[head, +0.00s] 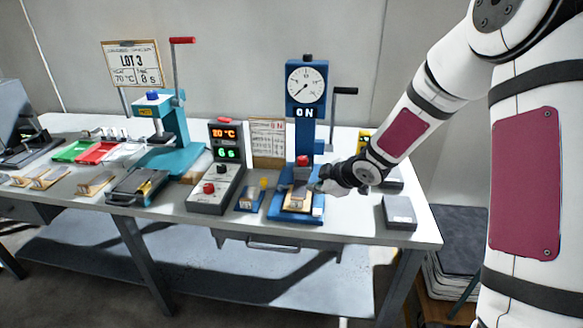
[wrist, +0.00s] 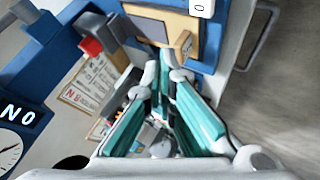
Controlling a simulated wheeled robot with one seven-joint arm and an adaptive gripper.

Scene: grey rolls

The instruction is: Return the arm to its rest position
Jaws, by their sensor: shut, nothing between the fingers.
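My white arm (head: 403,118) reaches in from the right of the head view, bent down toward the bench. My gripper (head: 322,186) is at the right side of the blue gauge press, close to its base; whether it touches cannot be told. In the wrist view my gripper (wrist: 164,72) shows its teal-lined fingers closed together at the tips, with nothing between them. The press base with a tan plate (wrist: 150,22) lies just beyond the fingertips there.
The blue press (head: 305,88) has a dial, an ON sign and a black side lever (head: 344,91). A grey block (head: 399,212) lies at the bench's right. A teal press (head: 170,130) stands left.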

